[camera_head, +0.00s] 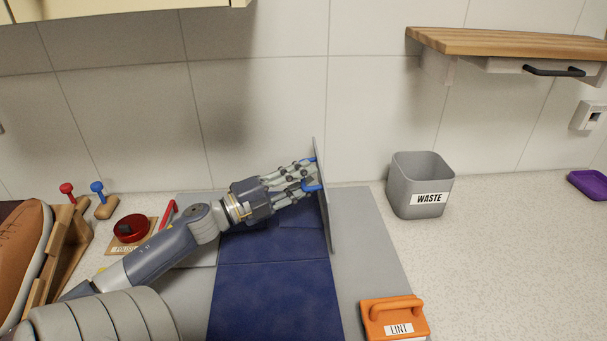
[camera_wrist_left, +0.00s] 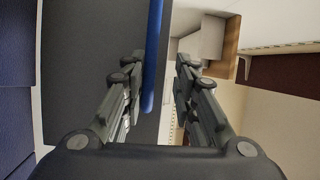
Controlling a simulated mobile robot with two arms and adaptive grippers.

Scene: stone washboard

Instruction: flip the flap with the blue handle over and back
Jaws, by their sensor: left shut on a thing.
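The flap (camera_head: 324,205) is a thin grey panel standing nearly upright, seen almost edge-on, above the grey board. Its blue handle (camera_head: 313,188) is on the panel's left face. My left gripper (camera_head: 311,174) reaches in from the left and is shut on the blue handle. In the left wrist view, the handle (camera_wrist_left: 153,55) is a blue bar between the two fingers (camera_wrist_left: 160,75), beside the dark grey flap (camera_wrist_left: 88,55). The fingers hide part of the handle in the head view. My right gripper is not in view.
A dark blue panel (camera_head: 270,295) lies left of the flap on the grey board (camera_head: 375,245). An orange LINT tool (camera_head: 393,318) sits at the front right. A grey WASTE bin (camera_head: 420,180) stands right. A red tin (camera_head: 131,229) and brown shoe (camera_head: 22,255) are left.

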